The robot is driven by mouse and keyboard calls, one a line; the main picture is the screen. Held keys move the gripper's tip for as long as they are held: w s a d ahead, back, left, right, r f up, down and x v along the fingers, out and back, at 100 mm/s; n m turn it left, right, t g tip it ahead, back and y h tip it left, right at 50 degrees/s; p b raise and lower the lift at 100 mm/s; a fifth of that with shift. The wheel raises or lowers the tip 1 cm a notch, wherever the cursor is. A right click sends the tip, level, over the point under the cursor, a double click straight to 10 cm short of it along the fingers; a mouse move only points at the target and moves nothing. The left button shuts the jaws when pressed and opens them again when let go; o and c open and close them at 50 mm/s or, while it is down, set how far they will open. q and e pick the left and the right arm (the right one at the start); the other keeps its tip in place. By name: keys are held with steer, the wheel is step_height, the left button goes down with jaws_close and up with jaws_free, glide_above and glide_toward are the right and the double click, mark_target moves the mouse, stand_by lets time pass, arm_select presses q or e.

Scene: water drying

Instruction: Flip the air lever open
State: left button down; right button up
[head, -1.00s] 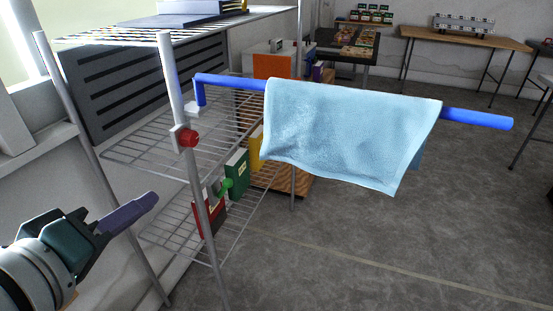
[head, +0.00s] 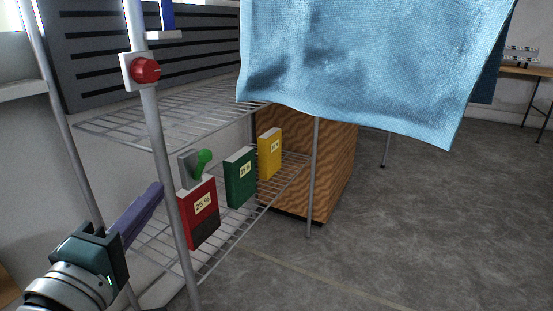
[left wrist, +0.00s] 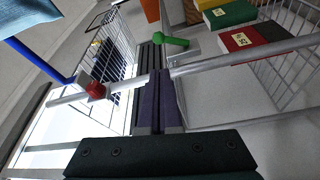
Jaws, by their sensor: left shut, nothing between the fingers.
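The green lever (head: 203,161) sits on a small grey plate behind the red book, just right of the rack's front post. I take it as the air lever; it also shows in the left wrist view (left wrist: 170,41), beyond my fingertips. Its handle points up and right in the head view. My left gripper (head: 155,189) is shut and empty. Its purple fingers point up and right towards the post, left of the lever and apart from it. In the left wrist view the closed fingers (left wrist: 160,78) fill the middle. My right gripper is out of view.
The grey post (head: 159,140) stands between gripper and lever, with a red knob (head: 145,70) higher up. Red (head: 198,213), green (head: 240,178) and yellow (head: 269,154) books stand on the wire shelf (head: 215,258). A blue towel (head: 365,65) hangs above. Floor at right is clear.

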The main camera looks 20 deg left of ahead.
mark_target(202, 162)
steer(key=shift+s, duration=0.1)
arm_select(q)
steer(key=b+x, duration=0.2)
steer(key=x, duration=0.8)
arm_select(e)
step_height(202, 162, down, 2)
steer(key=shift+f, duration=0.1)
